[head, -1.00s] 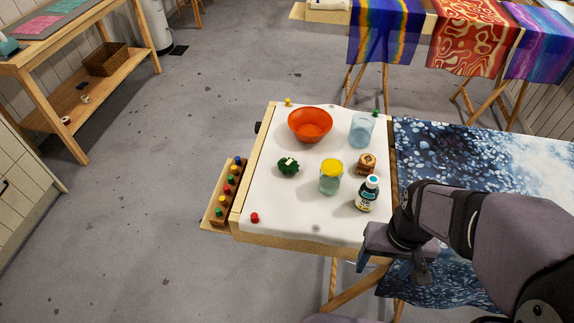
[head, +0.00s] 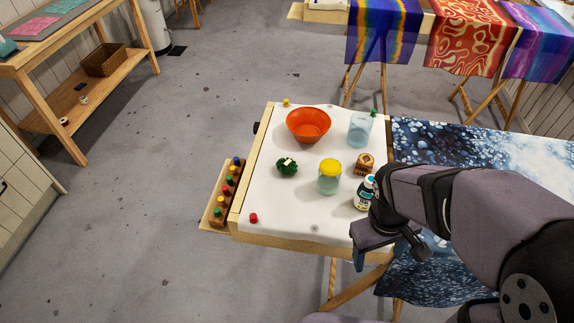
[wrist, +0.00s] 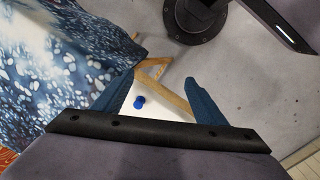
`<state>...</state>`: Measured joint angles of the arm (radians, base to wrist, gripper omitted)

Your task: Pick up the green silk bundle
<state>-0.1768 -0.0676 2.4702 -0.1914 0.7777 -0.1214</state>
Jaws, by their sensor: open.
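The green silk bundle (head: 287,166) is a small dark green crumpled wad with a pale band. It lies on the white table top (head: 275,205), left of a jar with a yellow lid. My gripper (head: 385,258) is at the table's front right corner, well right of and nearer than the bundle. In the wrist view my gripper (wrist: 165,100) has its two blue fingers spread apart with nothing between them. The bundle does not show in the wrist view.
A red pushpin (head: 253,218) sits front left. Blue patterned silk (head: 480,160) lies right.

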